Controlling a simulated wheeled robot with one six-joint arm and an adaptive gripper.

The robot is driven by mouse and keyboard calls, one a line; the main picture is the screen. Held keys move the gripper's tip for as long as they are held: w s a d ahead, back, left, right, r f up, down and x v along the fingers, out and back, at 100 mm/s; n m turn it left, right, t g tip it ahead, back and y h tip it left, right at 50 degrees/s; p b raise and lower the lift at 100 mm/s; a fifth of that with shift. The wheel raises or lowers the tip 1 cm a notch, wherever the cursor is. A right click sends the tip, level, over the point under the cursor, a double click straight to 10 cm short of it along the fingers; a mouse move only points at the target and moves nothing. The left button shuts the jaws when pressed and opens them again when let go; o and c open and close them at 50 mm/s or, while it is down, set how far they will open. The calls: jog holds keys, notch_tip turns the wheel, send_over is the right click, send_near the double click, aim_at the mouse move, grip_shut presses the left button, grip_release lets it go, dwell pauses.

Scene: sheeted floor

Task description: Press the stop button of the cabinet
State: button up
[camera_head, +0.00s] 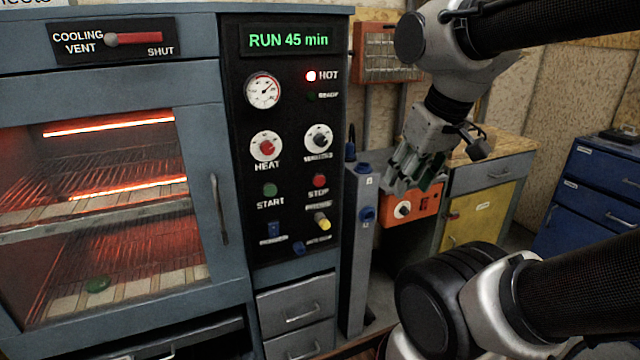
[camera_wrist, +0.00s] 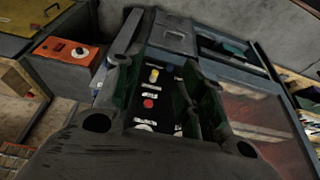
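The cabinet (camera_head: 232,180) stands at the left with a black control panel (camera_head: 290,215). Its red STOP button (camera_head: 320,181) is right of the green START button (camera_head: 270,190) and above a yellow knob (camera_head: 321,220). The display (camera_head: 289,40) reads RUN 45 min, and the HOT lamp is lit red. My gripper (camera_head: 408,172) is right of the panel, apart from it, pointing downward. In the wrist view my gripper (camera_wrist: 163,68) has its fingers spread and empty, with the red button (camera_wrist: 148,103) and yellow knob (camera_wrist: 154,75) seen between them.
A narrow grey post (camera_head: 359,250) with blue knobs stands just right of the panel. An orange box (camera_head: 411,208) is behind my gripper. A bench with a yellow door (camera_head: 480,215) and a blue drawer unit (camera_head: 590,200) are at the right. The oven door (camera_head: 200,150) is closed, with glowing heaters inside.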

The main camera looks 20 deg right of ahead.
grip_shut()
dwell(1.1)
